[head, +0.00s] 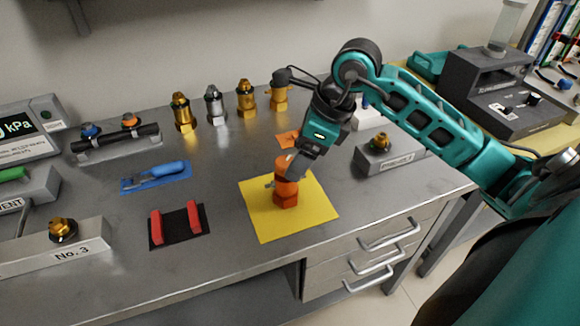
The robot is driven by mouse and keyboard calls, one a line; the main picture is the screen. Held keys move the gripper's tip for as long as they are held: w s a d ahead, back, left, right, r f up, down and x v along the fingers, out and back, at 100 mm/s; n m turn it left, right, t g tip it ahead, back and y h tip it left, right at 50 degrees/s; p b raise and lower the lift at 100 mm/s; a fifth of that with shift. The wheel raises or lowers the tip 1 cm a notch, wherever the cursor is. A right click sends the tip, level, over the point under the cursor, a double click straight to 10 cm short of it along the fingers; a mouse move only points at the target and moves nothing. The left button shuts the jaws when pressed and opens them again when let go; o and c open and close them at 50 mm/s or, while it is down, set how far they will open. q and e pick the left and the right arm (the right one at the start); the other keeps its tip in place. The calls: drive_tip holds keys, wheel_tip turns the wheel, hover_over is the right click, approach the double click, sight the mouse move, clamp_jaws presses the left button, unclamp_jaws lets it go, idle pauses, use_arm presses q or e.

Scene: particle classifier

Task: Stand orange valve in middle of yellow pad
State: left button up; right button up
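The orange valve (287,197) stands upright near the middle of the yellow pad (316,212), on the grey bench top. Its base appears to rest on the pad. My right gripper (291,168) comes down from the upper right, tilted, with its fingers at the valve's upper part. It appears shut on the valve; the fingers hide part of its top. My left gripper is not in view.
Gold and silver valves (214,104) stand in a row at the back. An orange patch (287,139) lies behind the pad. A black holder with red uprights (177,226) and a blue-handled tool (157,175) lie left. A block with a brass fitting (385,160) stands right.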

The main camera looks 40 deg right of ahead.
drive_tip(key=shift+v, duration=2.2)
